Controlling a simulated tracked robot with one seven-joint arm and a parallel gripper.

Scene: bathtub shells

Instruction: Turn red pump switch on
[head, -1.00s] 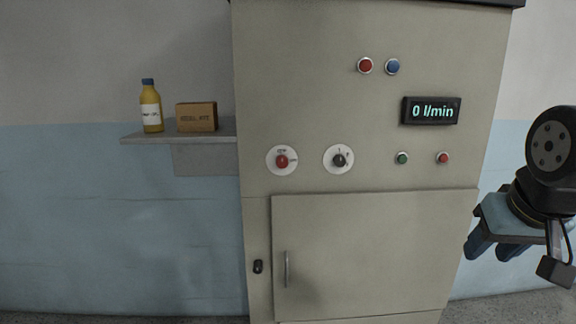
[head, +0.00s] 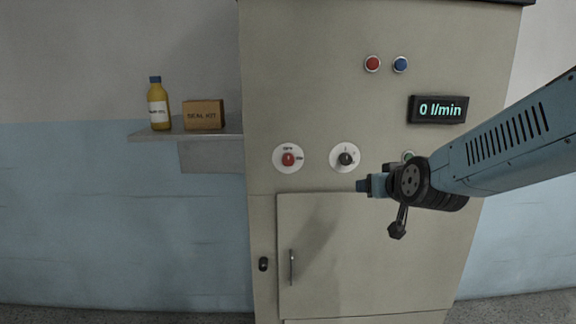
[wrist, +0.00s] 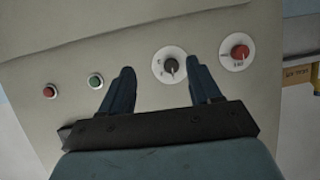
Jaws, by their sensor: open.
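The red pump switch (head: 288,159) is a red knob on a round white plate on the front of the beige cabinet. In the wrist view the red switch (wrist: 239,52) is at the upper right, outside the right finger. My gripper (head: 362,186) is in front of the cabinet, right of and a little below the red switch. In the wrist view my gripper (wrist: 160,88) is open and empty, its blue fingers spread. A black knob on a white plate (wrist: 170,66) shows between the fingers, nearer the right one.
The black knob (head: 347,159) sits right of the red switch. A green button (wrist: 95,81) and a red button (wrist: 49,91) are further along. A display (head: 438,109) reads 0 l/min. A shelf (head: 150,135) at left holds a yellow bottle (head: 158,104) and a box (head: 203,114).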

